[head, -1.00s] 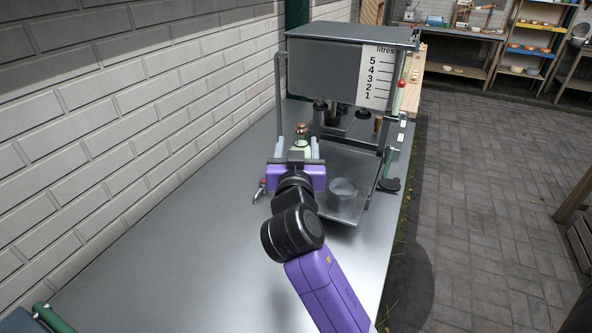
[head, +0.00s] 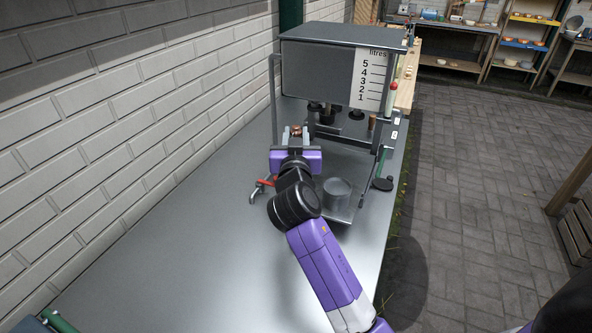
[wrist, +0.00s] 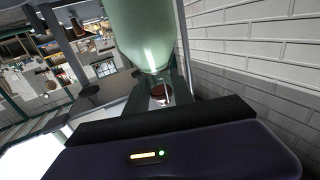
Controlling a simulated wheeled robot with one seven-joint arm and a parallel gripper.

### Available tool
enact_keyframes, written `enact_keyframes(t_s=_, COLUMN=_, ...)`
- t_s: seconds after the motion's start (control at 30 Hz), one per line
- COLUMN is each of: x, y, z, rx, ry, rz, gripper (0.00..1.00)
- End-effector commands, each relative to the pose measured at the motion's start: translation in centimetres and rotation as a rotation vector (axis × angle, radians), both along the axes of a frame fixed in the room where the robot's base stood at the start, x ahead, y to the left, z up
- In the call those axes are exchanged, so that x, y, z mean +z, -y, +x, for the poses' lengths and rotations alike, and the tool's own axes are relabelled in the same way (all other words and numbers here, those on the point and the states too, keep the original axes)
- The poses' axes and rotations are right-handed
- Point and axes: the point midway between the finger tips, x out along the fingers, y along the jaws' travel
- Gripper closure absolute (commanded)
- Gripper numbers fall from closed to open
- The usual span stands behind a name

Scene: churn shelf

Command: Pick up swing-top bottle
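The swing-top bottle has a pale green body (wrist: 142,35) that fills the top middle of the wrist view. Its reddish-brown stopper end points toward my gripper. In the head view only its copper-coloured top (head: 296,130) shows; the purple gripper hides the rest. My gripper (head: 296,137) is in front of the dispenser, with its fingers close on both sides of the bottle's top. It looks shut on the bottle. Whether the bottle's base touches the bench is hidden.
A grey dispenser box (head: 318,72) with a litre scale stands just beyond on a frame. A grey cylindrical vessel (head: 337,192) stands right of my wrist, and a red-handled item (head: 264,183) lies left. The brick wall (head: 130,110) borders the left; the near bench (head: 190,250) is clear.

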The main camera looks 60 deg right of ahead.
Motion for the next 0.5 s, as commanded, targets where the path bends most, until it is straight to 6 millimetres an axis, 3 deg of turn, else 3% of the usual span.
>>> enact_keyframes(t_s=0.03, x=0.00, y=-0.01, z=-0.01, rx=0.000, ry=0.000, rz=0.000, gripper=0.82)
enact_keyframes(t_s=0.13, x=0.00, y=-0.02, z=-0.01, rx=0.000, ry=0.000, rz=0.000, gripper=1.00)
enact_keyframes(t_s=0.5, x=0.01, y=-0.03, z=-0.02, rx=0.000, ry=0.000, rz=0.000, gripper=1.00)
